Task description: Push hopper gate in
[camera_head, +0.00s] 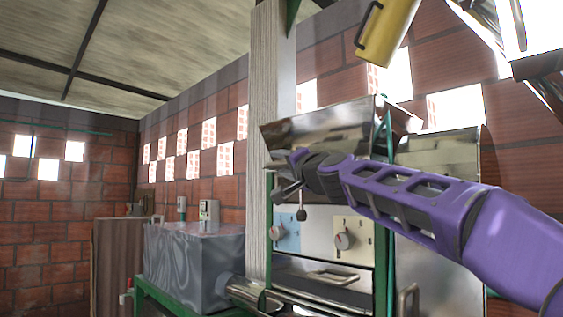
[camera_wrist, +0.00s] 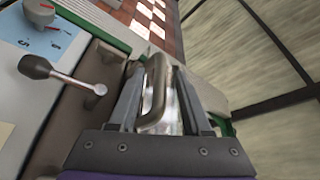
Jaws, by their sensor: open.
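The metal hopper (camera_head: 325,132) sits on top of the machine in the head view. A bent metal handle (camera_wrist: 154,95), which looks like the hopper gate's, stands between my fingers in the wrist view. My gripper (camera_wrist: 160,72) is open, with one finger on each side of this handle. I cannot tell whether either finger touches it. In the head view my gripper (camera_head: 287,183) is at the machine's front, just below the hopper. The gate plate itself is hidden there by my gripper and arm.
A lever with a round knob (camera_wrist: 62,76) sticks out left of my gripper in the wrist view. The panel has a red-and-grey dial (camera_wrist: 40,12). A wooden post (camera_head: 268,90) stands left of the hopper, and a yellow cylinder (camera_head: 386,30) hangs above.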

